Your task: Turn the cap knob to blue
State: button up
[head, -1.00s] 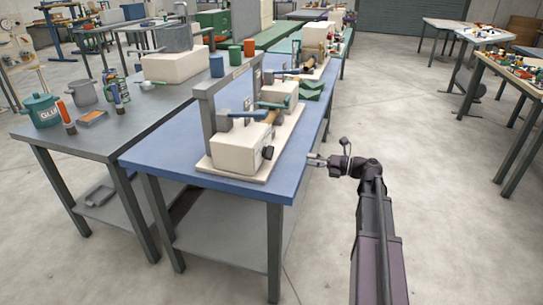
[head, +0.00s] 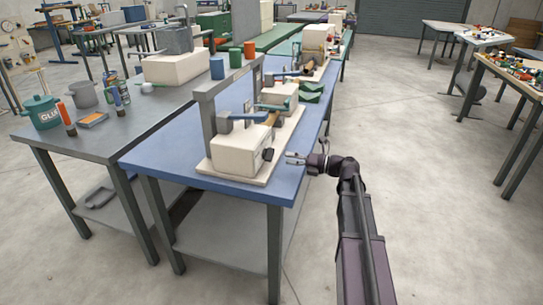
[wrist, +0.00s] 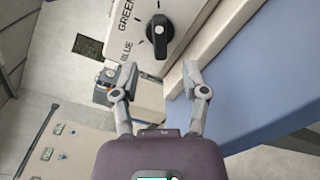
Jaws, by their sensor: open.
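The cap knob (wrist: 160,32) is black and round with a raised grip bar, on the white face of the winder's near block (wrist: 185,22). In the wrist view the words GREEN (wrist: 125,12) and BLUE (wrist: 125,48) stand to its left. Which word it points to I cannot tell for sure. In the head view the knob (head: 267,154) is a small dark shape on the right side of the white block (head: 240,152). My gripper (wrist: 159,74) is open and empty, its fingers spread below the knob and apart from it. In the head view my gripper (head: 291,157) is just right of the knob.
The winder stands on a blue-topped table (head: 150,155), with a grey upright frame (head: 207,120) over the block. A grey table (head: 75,135) with a glue pot (head: 42,111) is on the left.

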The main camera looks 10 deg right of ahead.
aim_at(273, 155)
jog(key=shift+x, duration=3.45)
jog(key=shift+d, duration=0.1)
grip_shut()
